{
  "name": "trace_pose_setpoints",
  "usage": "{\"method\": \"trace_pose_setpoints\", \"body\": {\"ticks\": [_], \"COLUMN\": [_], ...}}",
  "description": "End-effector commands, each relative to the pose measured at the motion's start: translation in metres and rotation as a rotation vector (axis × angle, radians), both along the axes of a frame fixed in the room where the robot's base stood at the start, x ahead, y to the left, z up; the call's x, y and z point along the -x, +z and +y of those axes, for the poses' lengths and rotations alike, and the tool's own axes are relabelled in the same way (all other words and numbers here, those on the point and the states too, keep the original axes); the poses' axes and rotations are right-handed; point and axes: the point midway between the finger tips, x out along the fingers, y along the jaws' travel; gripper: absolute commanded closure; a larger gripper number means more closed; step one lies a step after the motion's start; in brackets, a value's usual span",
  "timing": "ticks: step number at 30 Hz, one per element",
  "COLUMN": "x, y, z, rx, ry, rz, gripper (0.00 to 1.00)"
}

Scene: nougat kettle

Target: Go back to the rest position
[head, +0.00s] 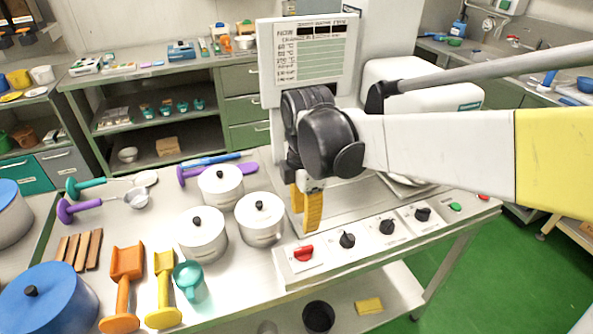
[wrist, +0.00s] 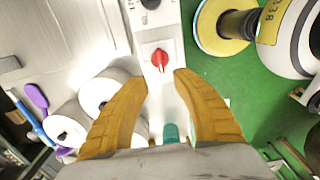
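My gripper (head: 307,212) hangs from the black wrist of my white and yellow arm, above the front part of the steel cooking station. In the wrist view its two ribbed orange-yellow fingers (wrist: 163,76) are spread apart with nothing between them. The red knob (head: 303,253) on the white control panel lies below and in front of the fingers. In the wrist view the red knob (wrist: 159,60) shows just beyond the fingertips, apart from them. The rest position itself is not marked in either view.
Lidded white pots (head: 203,233) stand left of the gripper. Black knobs (head: 347,240) line the panel to the right. A sign board (head: 308,60) stands behind the wrist. Orange (head: 124,285) and yellow scoops (head: 164,290) lie at front left. Green floor (head: 470,245) is open at right.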

Motion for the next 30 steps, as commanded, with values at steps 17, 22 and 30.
{"method": "trace_pose_setpoints", "body": {"ticks": [17,22,30], "x": [0.060,0.090,0.108], "y": [0.036,0.036,0.030], "z": [-0.084,-0.115,-0.135], "rx": [-0.201,-0.386,-0.569], "ry": [-0.977,-1.443,-1.784], "rz": [-0.278,-0.379,-0.428], "gripper": [0.67,0.67,0.67]}}
